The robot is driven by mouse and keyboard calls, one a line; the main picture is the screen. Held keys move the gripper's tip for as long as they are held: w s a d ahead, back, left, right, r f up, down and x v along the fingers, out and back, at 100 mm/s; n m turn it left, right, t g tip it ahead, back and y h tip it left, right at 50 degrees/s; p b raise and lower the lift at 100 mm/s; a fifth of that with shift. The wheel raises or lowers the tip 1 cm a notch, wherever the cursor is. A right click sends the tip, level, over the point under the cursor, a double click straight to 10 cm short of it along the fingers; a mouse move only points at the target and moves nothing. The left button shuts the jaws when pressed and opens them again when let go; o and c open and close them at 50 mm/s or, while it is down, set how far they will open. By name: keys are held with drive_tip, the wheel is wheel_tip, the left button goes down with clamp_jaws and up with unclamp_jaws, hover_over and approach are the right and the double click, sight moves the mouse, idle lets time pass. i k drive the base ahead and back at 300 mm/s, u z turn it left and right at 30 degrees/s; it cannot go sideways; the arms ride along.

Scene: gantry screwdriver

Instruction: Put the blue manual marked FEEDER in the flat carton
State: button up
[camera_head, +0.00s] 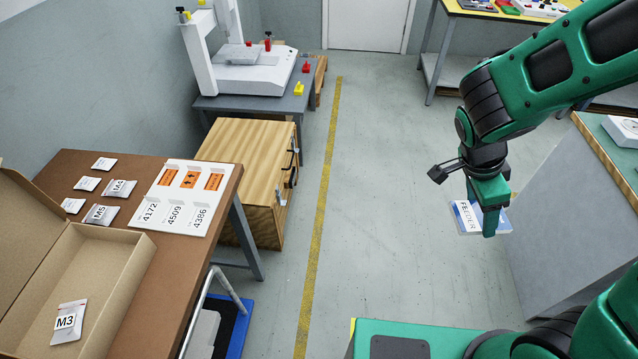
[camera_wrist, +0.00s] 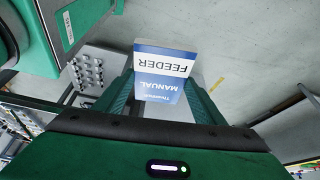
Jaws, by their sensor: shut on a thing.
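The blue and white manual marked FEEDER (camera_head: 466,217) is in my gripper (camera_head: 488,213), held above the open floor at the right of the head view. In the wrist view the manual (camera_wrist: 166,62) shows its words FEEDER and MANUAL upside down between the two green fingers. My gripper is shut on it. The flat carton (camera_head: 120,262) stands open on the brown table at the lower left, far from my gripper. A packet marked M3 (camera_head: 68,322) lies inside it. The near end of the carton is cut off by the picture edge.
On the brown table (camera_head: 225,178), several packets and a white board (camera_head: 183,195) with orange labels lie behind the carton. A wooden cabinet (camera_head: 245,165) and a white gantry machine (camera_head: 250,72) stand beyond. A grey bench (camera_head: 570,215) is at right. The floor between is clear.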

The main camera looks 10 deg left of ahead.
sight(104, 268)
drive_tip(key=z, duration=0.05)
drive_tip(key=i, duration=0.85)
drive_tip(key=u, duration=2.7)
drive_tip(key=i, duration=0.4)
